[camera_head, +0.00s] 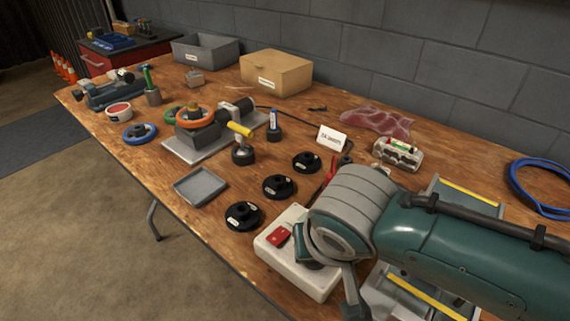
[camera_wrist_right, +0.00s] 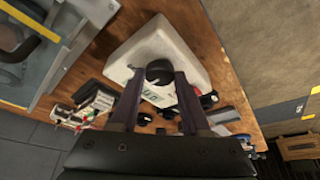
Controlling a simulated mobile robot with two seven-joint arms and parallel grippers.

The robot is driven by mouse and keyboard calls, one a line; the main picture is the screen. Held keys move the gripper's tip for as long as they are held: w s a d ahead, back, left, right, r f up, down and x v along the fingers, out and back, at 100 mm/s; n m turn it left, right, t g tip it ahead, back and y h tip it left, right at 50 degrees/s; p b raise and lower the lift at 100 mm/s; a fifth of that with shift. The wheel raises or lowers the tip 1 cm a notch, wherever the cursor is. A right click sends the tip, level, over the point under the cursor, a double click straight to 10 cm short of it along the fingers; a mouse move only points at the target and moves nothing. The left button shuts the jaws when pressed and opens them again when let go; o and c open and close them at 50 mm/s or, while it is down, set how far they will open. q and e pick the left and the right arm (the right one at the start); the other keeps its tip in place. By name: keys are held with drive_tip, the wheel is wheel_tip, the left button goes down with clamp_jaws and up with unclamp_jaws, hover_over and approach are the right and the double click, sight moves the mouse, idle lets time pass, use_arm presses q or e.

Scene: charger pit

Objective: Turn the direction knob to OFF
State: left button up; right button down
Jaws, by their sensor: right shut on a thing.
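A white control box (camera_head: 282,262) with a red switch (camera_head: 278,236) stands at the table's front edge in the head view. It also shows in the right wrist view (camera_wrist_right: 180,45), where the round black direction knob (camera_wrist_right: 160,70) sits on its face. My right gripper (camera_wrist_right: 160,80) is shut on the knob, one finger on each side. In the head view my right wrist and hand cover the knob. The knob's pointer and its markings are not readable. My left gripper is in neither view.
Several black round parts (camera_head: 278,186) lie left of the box, near a grey tray (camera_head: 201,186). A grinder (camera_head: 195,130) stands behind them. A grey machine with yellow stripes (camera_head: 425,299) stands right of the box, partly behind my right arm. Cardboard box (camera_head: 276,72) is at the back.

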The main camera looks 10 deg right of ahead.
idle(0.4)
drive_tip(key=shift+c, duration=1.9)
unclamp_jaws()
drive_tip(key=p+v, duration=0.4)
drive_tip(key=v, duration=0.6)
drive_tip(key=shift+p, duration=0.35)
